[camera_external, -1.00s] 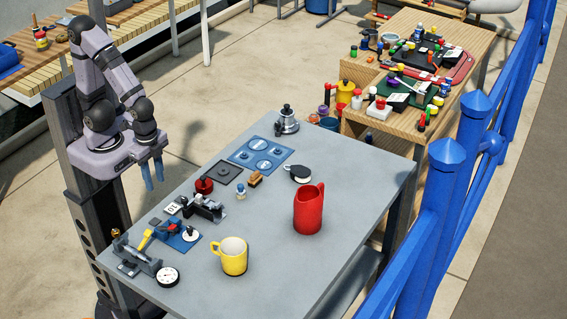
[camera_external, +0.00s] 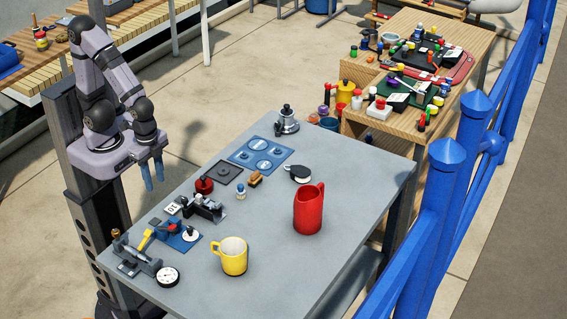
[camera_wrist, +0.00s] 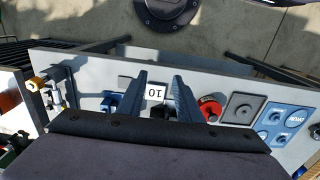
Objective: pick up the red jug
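The red jug (camera_external: 308,209) stands upright on the grey table, right of the middle, its handle at the upper right. My gripper (camera_external: 153,171) hangs off the table's left edge in the external view, far from the jug, with its blue fingers pointing down. In the wrist view my gripper (camera_wrist: 157,80) has its two fingers apart, with nothing between them but a view of the table and a card marked 10 beyond. The red jug does not show in the wrist view.
A yellow mug (camera_external: 233,257) stands left of and nearer than the jug. A clamp (camera_external: 139,261), a red knob (camera_external: 204,186), a blue panel (camera_external: 261,155) and a metal kettle (camera_external: 287,121) line the table's left side. Clear table surrounds the jug. A blue fence (camera_external: 448,190) runs along the right.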

